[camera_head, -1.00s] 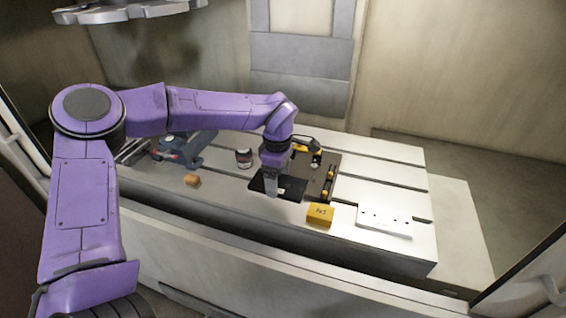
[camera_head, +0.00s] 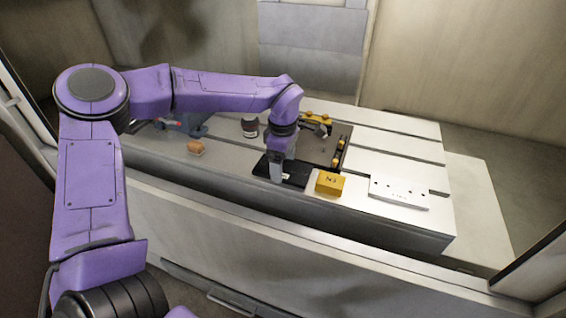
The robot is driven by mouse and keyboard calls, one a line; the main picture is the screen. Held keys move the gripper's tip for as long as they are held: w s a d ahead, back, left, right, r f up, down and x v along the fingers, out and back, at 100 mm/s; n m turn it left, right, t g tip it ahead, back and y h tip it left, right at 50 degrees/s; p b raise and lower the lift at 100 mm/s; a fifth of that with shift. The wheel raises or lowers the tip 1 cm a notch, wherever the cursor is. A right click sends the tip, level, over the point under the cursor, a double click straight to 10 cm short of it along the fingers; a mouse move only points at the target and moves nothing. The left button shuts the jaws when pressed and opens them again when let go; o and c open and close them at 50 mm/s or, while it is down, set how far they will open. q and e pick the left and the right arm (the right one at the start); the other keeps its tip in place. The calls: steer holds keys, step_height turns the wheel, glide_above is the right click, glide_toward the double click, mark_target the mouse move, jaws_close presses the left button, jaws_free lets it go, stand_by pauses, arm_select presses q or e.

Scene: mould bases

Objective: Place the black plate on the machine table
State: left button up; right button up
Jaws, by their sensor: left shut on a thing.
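The black plate (camera_head: 295,177) is at the front part of the light machine table (camera_head: 400,150), left of a yellow block. My left gripper (camera_head: 277,178) points down over the plate's left part and is shut on it. The plate looks flat and at or just above the table surface; I cannot tell whether it touches. The gripper hides part of the plate. My right gripper is not in view.
A yellow block (camera_head: 330,183) and a white plate with holes (camera_head: 398,193) lie to the right. A dark base with yellow parts (camera_head: 341,147) is behind. A jar (camera_head: 250,127), an orange-brown piece (camera_head: 195,148) and a blue-grey vise-like tool (camera_head: 190,124) are to the left.

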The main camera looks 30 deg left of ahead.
arm_select(q)
steer(key=shift+f, duration=0.55)
steer(key=o, duration=1.4)
steer(key=shift+c, duration=0.2)
step_height(320, 180, up, 11)
steer(key=b, duration=0.1)
steer(key=shift+f, duration=0.2)
